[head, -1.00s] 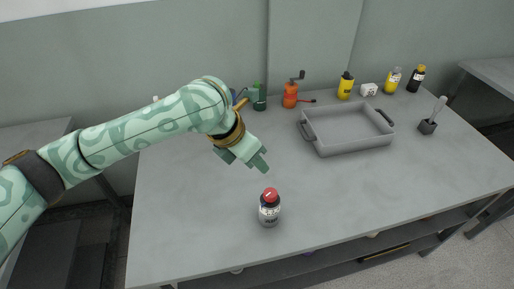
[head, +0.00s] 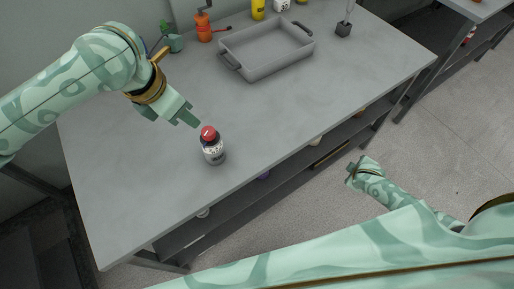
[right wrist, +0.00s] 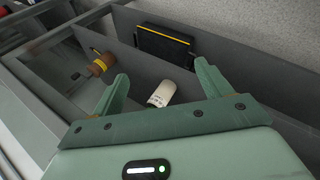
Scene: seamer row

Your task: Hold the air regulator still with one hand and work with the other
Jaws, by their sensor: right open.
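The air regulator, a small dark-bodied unit with a pale label and red knob (head: 212,146), stands upright on the grey table near its front edge in the head view. My left gripper (head: 178,118) is just left of and behind it, pointing down toward it. Its fingers look apart, and I see nothing between them. A finger comes close to the knob; I cannot tell whether it touches. My right gripper (head: 363,166) is out in front of the table, low and to the right. In the right wrist view it (right wrist: 162,82) is open and empty.
A grey tray (head: 268,66) stands at the back of the table, with an orange cranked device (head: 203,28) and a yellow bottle (head: 258,9) behind. A dark holder (head: 343,29) is right of it. Under the table, a shelf holds a white cylinder (right wrist: 162,94) and black case (right wrist: 165,46).

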